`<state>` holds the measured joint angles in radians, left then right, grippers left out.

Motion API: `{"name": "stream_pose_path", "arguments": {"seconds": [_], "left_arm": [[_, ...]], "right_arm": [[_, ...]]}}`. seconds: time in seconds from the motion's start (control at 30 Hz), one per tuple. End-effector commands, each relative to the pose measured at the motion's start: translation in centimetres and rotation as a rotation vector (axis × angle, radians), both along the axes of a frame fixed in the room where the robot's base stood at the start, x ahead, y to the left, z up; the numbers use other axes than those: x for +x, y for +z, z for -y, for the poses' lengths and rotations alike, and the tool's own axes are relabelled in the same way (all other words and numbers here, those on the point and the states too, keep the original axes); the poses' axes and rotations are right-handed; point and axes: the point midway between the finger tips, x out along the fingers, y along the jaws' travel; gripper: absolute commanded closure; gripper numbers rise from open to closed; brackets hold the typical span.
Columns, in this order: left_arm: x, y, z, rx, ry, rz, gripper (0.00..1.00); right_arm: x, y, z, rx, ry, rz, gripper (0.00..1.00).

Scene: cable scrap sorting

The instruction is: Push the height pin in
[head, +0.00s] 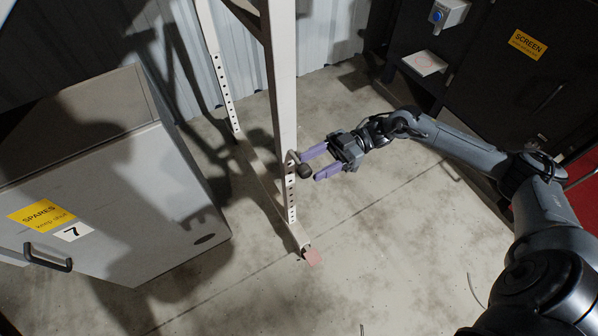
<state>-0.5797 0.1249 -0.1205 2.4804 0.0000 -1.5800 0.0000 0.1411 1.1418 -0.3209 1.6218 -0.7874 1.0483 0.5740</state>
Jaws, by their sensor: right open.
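The height pin (304,170) is a dark knob with a bent pale rod at the row of holes in a white upright post (284,95). How deep the pin sits in its hole cannot be told. My right gripper (311,165) comes in from the right with purple fingers. The fingers are apart, one above and one below the knob, with their tips close to it. Whether they touch the knob cannot be told. My left gripper is not in view.
A grey cabinet labelled SPARES (120,190) stands at left. A second holed post (222,85) stands behind the first. A dark cabinet labelled SCREEN (545,75) is at upper right. The concrete floor is mostly clear, with thin cable scraps (473,290) at lower right.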

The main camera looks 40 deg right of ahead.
Motion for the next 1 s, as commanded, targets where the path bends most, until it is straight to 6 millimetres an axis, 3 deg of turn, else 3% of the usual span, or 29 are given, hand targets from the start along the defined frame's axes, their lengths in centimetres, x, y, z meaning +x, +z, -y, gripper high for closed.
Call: {"name": "stream_pose_path", "arguments": {"seconds": [0.1, 0.3, 0.77, 1.0], "left_arm": [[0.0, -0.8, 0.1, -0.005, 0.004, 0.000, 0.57], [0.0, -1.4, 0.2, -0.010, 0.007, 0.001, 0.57], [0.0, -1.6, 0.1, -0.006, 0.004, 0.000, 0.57], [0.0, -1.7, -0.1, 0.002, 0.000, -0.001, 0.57]], "right_arm": [[0.3, -0.2, -2.0, 0.003, 0.003, 0.003, 0.45], [0.8, -0.2, -4.1, 0.001, 0.001, 0.003, 0.45], [0.9, 0.0, -5.0, 0.000, 0.000, 0.001, 0.45], [0.9, 0.0, -5.0, 0.000, 0.000, 0.001, 0.80]]}}
